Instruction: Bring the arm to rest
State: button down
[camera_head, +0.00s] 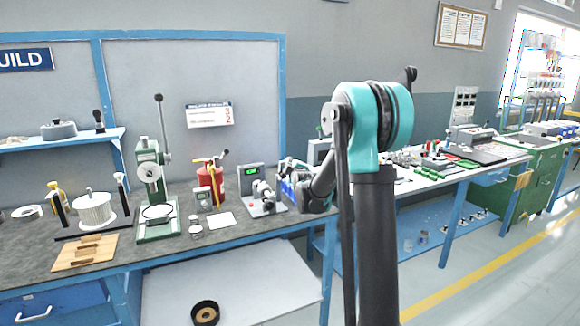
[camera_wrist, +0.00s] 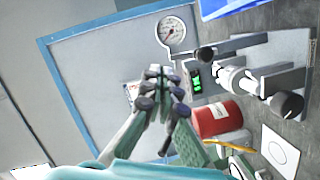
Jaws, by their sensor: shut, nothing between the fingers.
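My gripper (camera_wrist: 160,88) shows in the wrist view with its dark fingertips together and nothing between them. It appears in front of the back panel of the bench. In the head view my arm (camera_head: 372,125) rises at the centre right, with a teal joint at the top. Its forearm folds down and left towards the bench, beside a grey device with a green display (camera_head: 250,172). The gripper's fingers are hard to make out there.
The bench (camera_head: 120,262) carries a green press (camera_head: 152,185), a red canister (camera_head: 211,178) and a wire spool (camera_head: 94,209). A pressure gauge (camera_wrist: 171,31) is near the fingers in the wrist view. Another cluttered bench stands at right; the floor (camera_head: 470,280) there is clear.

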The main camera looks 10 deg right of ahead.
jog(key=shift+s, duration=0.1)
jog(key=s+d+f+m+g, duration=0.2)
jog(key=s+f+m+g, duration=0.2)
jog(key=s, duration=1.2)
jog(key=s+d+f+m+g+h, duration=0.1)
jog(key=s+f+m+g, duration=0.3)
jog(key=s+f, duration=0.7)
jog(key=s+d+f+m+g, duration=0.3)
jog(key=s+f+m, duration=0.3)
jog(key=s, duration=1.6)
jog(key=shift+s+d+f+g, duration=0.2)
jog(key=shift+d+f+g, duration=0.2)
jog(key=shift+f+g, duration=0.35)
